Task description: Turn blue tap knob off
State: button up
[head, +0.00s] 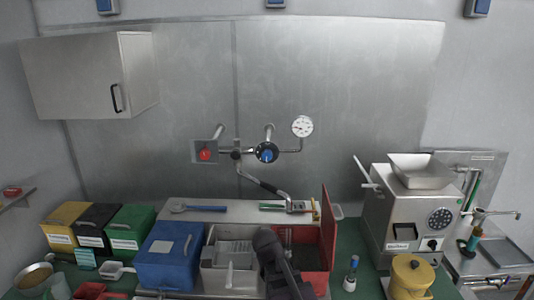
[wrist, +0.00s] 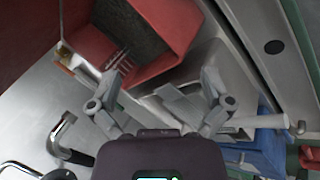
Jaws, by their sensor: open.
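The blue tap knob (head: 266,153) has a dark rim and sits on the wall pipework, in the middle of the head view. A curved spout (head: 262,183) runs down to the right from the pipework. My gripper (wrist: 163,82) is open in the wrist view, its two fingers spread with nothing held. It is over the open bins, below and apart from the blue knob. The spout (wrist: 65,138) shows at the left of the wrist view. The blue knob cannot be made out there. In the head view my dark arm rises from the bottom edge and its fingertips are not clear.
A red knob (head: 205,154) is left of the blue one, and a pressure gauge (head: 302,126) right. Below stand a blue bin (head: 170,262) and a red bin (head: 327,235) with raised lid. A grinder (head: 410,225) stands right. The wall around the knobs is clear.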

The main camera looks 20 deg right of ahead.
jog(key=w+d+r+n+t+h+p, duration=0.2)
jog(key=w+d+r+n+t+h, duration=0.15)
jog(key=w+r+n, duration=0.35)
jog(key=n+t+y+p, duration=0.3)
jog(key=n+t, duration=0.7)
jog(key=n, duration=1.2)
send_near(267, 156)
jog(key=s+a, duration=0.1)
jog(key=s, duration=0.1)
jog(key=shift+w+a+f+h+p, duration=0.1)
jog(key=shift+w+f+h+p, duration=0.1)
jog(key=shift+h+p, duration=0.2)
jog(key=x, duration=1.3)
jog(key=shift+w, duration=0.35)
jog(key=c, duration=1.1)
